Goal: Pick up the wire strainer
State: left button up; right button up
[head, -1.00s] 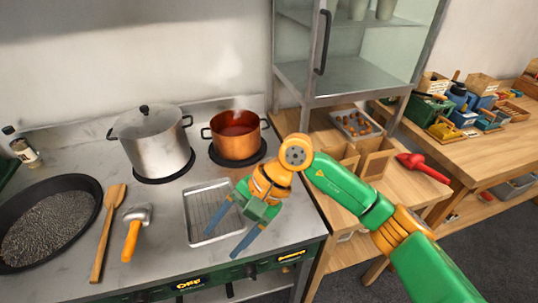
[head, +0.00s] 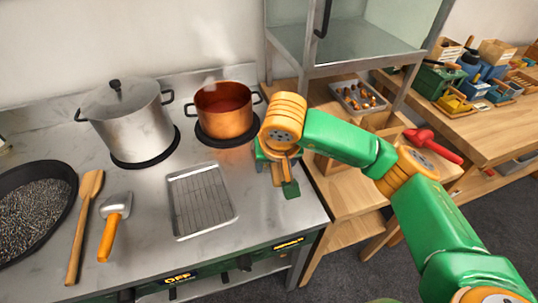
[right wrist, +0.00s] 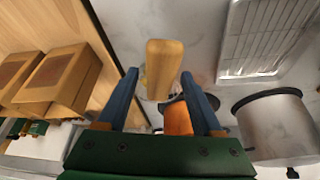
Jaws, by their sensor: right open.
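My right gripper (head: 284,178) is over the right end of the counter, just right of the wire tray, and seen from behind in the head view. In the right wrist view its two blue fingers (right wrist: 160,73) are apart. A rounded wooden handle (right wrist: 165,62) shows in the gap between the fingertips; it looks like the strainer's handle, and I cannot tell whether the fingers touch it. The strainer's mesh is not clearly visible in either view. My left gripper is not in view.
A copper pot (head: 224,118) and a lidded steel pot (head: 134,125) stand on the burners. A wire-racked tray (head: 202,200), a scraper (head: 113,222), a wooden spatula (head: 83,225) and a black pan (head: 68,176) lie on the counter. Wooden boxes (right wrist: 62,75) are beside it.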

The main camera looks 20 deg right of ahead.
jog(key=shift+x, duration=1.55)
jog(key=shift+r, duration=0.1)
grip_shut()
